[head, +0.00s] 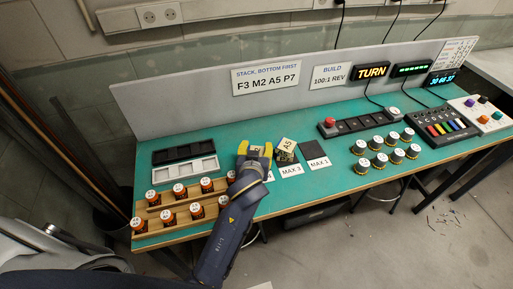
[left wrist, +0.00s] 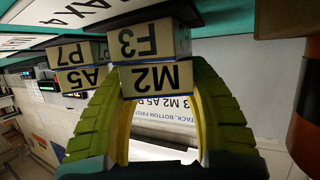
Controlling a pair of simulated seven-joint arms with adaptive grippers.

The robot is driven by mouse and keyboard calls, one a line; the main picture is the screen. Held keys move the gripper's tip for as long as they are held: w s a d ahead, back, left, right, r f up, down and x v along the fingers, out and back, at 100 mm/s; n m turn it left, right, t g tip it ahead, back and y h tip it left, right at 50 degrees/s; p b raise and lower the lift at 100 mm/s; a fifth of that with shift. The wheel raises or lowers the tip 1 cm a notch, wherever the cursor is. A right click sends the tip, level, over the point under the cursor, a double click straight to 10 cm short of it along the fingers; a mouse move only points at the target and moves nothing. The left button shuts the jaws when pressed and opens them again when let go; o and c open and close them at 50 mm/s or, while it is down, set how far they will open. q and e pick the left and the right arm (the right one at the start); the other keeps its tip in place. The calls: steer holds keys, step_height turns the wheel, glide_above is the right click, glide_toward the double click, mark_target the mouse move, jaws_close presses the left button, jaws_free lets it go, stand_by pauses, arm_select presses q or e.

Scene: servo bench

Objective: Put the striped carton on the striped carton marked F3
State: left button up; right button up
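In the left wrist view, which is upside down, the carton marked M2 (left wrist: 157,79) is between the yellow fingers of my left gripper (left wrist: 158,85), which appear to touch its sides. The carton marked F3 (left wrist: 152,42) stands on a dark pad and lines up directly beneath M2; I see no clear gap between them. Beside them, the carton marked A5 (left wrist: 82,79) sits on the carton marked P7 (left wrist: 75,54). In the head view, my left gripper (head: 255,150) hides most of its stack, and A5 (head: 287,144) shows just to its right. My right gripper is out of view.
A sign (head: 266,79) reads "Stack, bottom first: F3 M2 A5 P7". A wooden rack (head: 180,221) with orange bottles is left of my arm. A white tray (head: 184,167) lies behind it. The pad labelled MAX 1 (head: 315,150) is empty. Several jars (head: 380,160) stand farther right.

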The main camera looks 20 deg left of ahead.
arm_select(q)
steer(key=o, duration=0.4)
steer(key=shift+r, duration=0.2)
steer(key=shift+v, duration=2.75)
